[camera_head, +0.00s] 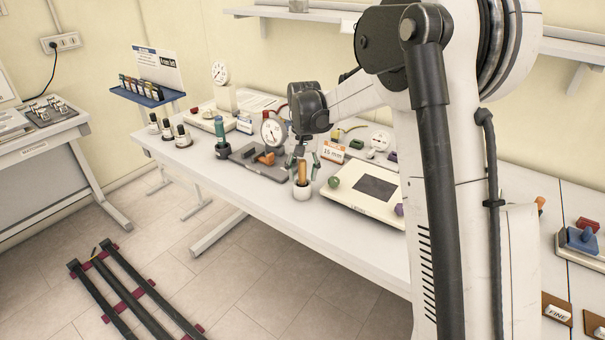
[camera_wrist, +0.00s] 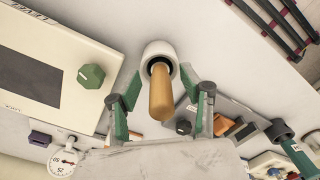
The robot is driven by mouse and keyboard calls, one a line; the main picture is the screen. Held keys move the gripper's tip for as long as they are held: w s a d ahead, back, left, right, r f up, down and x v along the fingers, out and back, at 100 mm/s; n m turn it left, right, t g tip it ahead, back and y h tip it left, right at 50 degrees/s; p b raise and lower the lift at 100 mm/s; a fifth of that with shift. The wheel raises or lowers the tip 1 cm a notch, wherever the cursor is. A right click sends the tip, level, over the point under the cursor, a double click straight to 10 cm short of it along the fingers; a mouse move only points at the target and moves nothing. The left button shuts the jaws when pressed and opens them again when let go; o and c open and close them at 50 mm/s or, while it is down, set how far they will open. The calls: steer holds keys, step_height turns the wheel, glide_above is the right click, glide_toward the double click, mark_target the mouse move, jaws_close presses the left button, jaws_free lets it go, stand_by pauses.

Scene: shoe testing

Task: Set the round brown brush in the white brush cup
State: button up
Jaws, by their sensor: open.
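The white brush cup (camera_head: 302,192) stands on the white table near its front edge. The brush's round brown handle (camera_head: 302,172) rises upright from the cup in the head view. In the wrist view the handle (camera_wrist: 161,97) points toward the camera, and its far end sits in the dark opening of the cup (camera_wrist: 158,49). The brush's lower end is hidden inside. My gripper (camera_head: 303,162) is above the cup, with its green fingers spread on both sides of the handle. In the wrist view gaps show between the handle and both fingers of my gripper (camera_wrist: 160,84).
A white device with a dark panel (camera_head: 375,188) and a green knob (camera_head: 334,182) stands close to the right of the cup. A dark grey plate with a dial gauge (camera_head: 273,131) lies to the left.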

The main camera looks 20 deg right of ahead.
steer(key=shift+r, duration=0.1)
step_height(320, 180, up, 12)
steer(key=shift+d+f, duration=0.1)
stand_by(0.4)
steer(key=shift+s, duration=0.1)
steer(key=shift+s+r, duration=0.25)
steer(key=shift+s, duration=0.05)
steer(key=s+r+n+t, duration=0.1)
steer(key=s+r+t, duration=0.15)
steer(key=s, duration=1.05)
steer(key=s+r+n+t, duration=0.1)
steer(key=s+t, duration=0.2)
steer(key=s, duration=1)
steer(key=s+f+t, duration=0.1)
steer(key=s+f, duration=0.4)
steer(key=s, duration=0.4)
steer(key=shift+t, duration=0.35)
